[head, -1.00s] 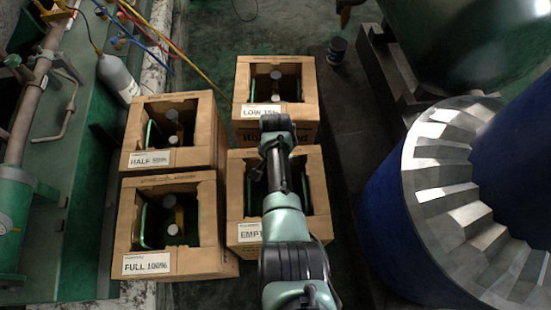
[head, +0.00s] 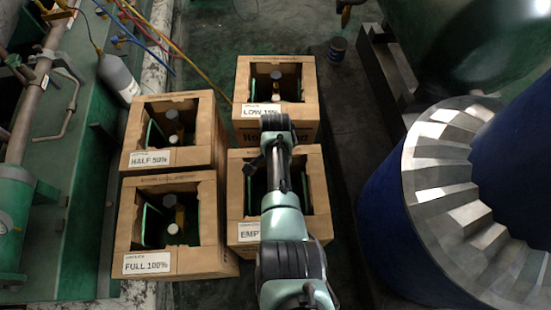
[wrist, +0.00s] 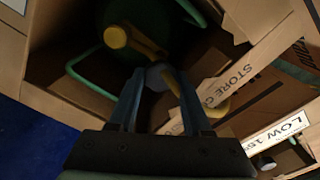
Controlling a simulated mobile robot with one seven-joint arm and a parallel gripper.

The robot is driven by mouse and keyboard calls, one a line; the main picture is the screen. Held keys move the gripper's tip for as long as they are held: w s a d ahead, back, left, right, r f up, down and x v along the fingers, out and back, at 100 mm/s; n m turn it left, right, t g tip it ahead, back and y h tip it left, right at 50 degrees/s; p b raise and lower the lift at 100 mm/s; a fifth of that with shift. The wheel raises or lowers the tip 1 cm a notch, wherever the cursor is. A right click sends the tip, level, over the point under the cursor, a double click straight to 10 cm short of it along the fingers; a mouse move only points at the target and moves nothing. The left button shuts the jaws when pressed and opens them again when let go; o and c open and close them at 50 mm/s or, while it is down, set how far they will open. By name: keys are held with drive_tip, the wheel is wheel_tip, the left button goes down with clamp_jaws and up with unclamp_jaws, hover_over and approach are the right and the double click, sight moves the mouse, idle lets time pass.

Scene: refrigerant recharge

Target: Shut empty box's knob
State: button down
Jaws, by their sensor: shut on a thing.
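The empty box (head: 238,190) is an open cardboard crate at the lower middle of the head view. Its front label (head: 250,231) reads "EMP", and the rest is covered by my arm. In the wrist view, a green cylinder (wrist: 150,25) with brass valve parts (wrist: 118,37) and a green handle (wrist: 85,62) sits inside the box. My gripper (wrist: 155,76) points down into the box, its two fingers on either side of a pale grey round knob (wrist: 154,79), shut on it. The head view hides the fingers and this knob behind my arm.
Boxes labelled HALF 50% (head: 133,140), FULL 100% (head: 126,225) and LOW 15% (head: 243,85) stand close around the empty box. A large blue drum-like machine (head: 385,215) stands at the right. A strip of dark floor (head: 345,130) is clear between.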

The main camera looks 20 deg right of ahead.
drive_tip(key=c, duration=0.6)
unclamp_jaws()
wheel_tip(320, 180, up, 13)
drive_tip(key=p, duration=0.6)
drive_tip(key=shift+p, duration=0.4)
